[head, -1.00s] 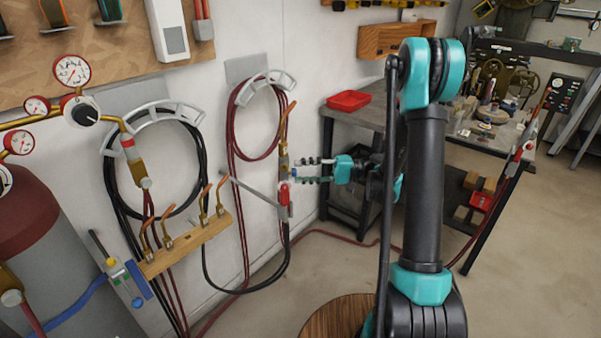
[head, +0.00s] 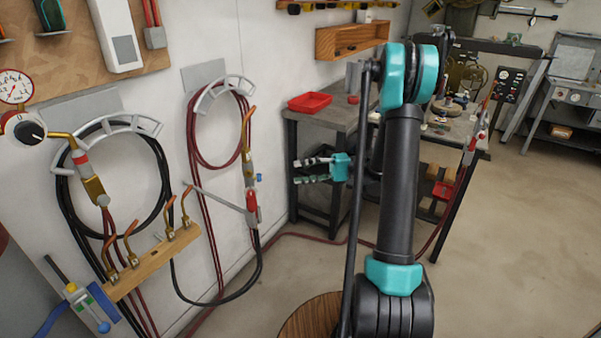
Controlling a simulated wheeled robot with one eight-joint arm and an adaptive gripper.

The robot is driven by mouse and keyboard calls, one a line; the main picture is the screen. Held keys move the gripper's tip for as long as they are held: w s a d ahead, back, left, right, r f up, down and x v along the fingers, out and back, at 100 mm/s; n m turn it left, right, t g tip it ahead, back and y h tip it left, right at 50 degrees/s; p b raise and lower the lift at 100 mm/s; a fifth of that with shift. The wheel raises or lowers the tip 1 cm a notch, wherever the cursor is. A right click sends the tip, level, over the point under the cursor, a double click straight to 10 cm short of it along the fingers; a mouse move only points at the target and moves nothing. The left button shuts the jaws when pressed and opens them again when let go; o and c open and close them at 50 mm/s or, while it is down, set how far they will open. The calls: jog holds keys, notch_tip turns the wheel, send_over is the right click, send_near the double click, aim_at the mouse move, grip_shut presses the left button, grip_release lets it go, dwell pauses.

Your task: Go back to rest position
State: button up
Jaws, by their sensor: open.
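My gripper (head: 296,171) is open, its fingers pointing left, in the middle of the head view. Nothing shows between the fingers. To its left, a brass torch (head: 248,170) with a copper tip and a red lower part hangs upright by the wall, and a gap shows between it and the fingertips. A grey bar (head: 215,200) runs from the wall to the torch. My arm's dark links and teal joints fill the centre right and hide part of the workbench (head: 335,118) behind.
Hose hangers with a black hose (head: 163,190) and a red hose (head: 190,135) are on the wall. A wooden rack (head: 150,265) holds several copper tips. A red tray (head: 310,102) sits on the workbench. A round wooden top (head: 305,318) is in front.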

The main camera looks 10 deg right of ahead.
jog(key=s+a+f+m+t+h, duration=0.3)
jog(key=s+f+h, duration=0.1)
jog(key=s+h, duration=0.55)
jog(key=s+d+f+n+t+h, duration=0.1)
jog(key=s+d+f+h, duration=0.1)
jog(key=s+d+h, duration=0.2)
jog(key=s+d+f+t+h, duration=0.2)
jog(key=s+d+f+h, duration=0.1)
jog(key=s+d, duration=0.4)
jog(key=shift+s+d+f+n+h, duration=0.35)
jog(key=shift+d+h, duration=0.3)
jog(key=shift+d, duration=0.35)
jog(key=shift+r, duration=0.1)
jog(key=shift+c, duration=0.6)
jog(key=shift+c, duration=0.4)
